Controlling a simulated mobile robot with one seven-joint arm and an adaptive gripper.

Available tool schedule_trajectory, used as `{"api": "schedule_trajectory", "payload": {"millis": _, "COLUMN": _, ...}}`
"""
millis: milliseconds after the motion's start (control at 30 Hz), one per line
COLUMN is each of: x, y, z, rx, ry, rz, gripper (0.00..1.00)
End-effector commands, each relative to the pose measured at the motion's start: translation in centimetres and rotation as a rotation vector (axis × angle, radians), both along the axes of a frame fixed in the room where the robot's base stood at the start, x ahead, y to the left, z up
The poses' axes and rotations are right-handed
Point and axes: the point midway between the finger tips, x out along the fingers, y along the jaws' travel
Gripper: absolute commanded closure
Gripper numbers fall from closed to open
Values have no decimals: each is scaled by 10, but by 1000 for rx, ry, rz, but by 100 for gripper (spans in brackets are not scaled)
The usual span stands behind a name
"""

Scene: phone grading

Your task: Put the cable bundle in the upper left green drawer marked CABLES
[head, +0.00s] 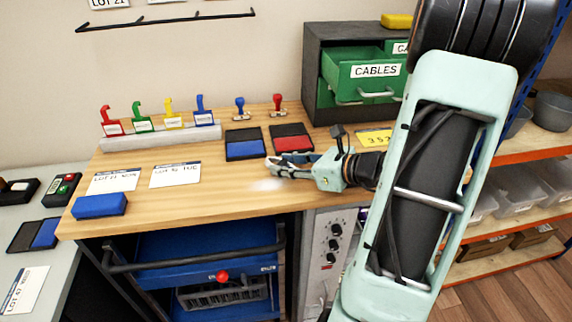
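The green drawer marked CABLES (364,88) is pulled out of the dark cabinet (313,62) at the back. The part of its inside that shows looks empty. My gripper (270,166) is low over the wooden table, left of and in front of the cabinet and drawer, pointing left. Its fingers are small here and seen from the side, so I cannot tell whether they are open or shut. I cannot make out the cable bundle; my arm hides part of the table and cabinet on the right.
Blue (246,150) and red (293,144) ink pads lie beyond my gripper, with two stamps (240,105) behind them. A yellow card (373,138) lies before the cabinet. The table's front middle is clear.

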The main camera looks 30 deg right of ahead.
Motion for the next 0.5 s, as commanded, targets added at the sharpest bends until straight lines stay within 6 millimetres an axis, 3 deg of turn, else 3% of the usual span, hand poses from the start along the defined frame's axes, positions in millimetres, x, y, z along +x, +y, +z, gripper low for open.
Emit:
{"api": "schedule_trajectory", "payload": {"millis": 133, "x": 0, "y": 0, "z": 0, "rx": 0, "ry": 1, "rz": 0, "gripper": 52}}
{"api": "schedule_trajectory", "payload": {"millis": 500, "x": 0, "y": 0, "z": 5, "rx": 0, "ry": 0, "rz": 0, "gripper": 52}}
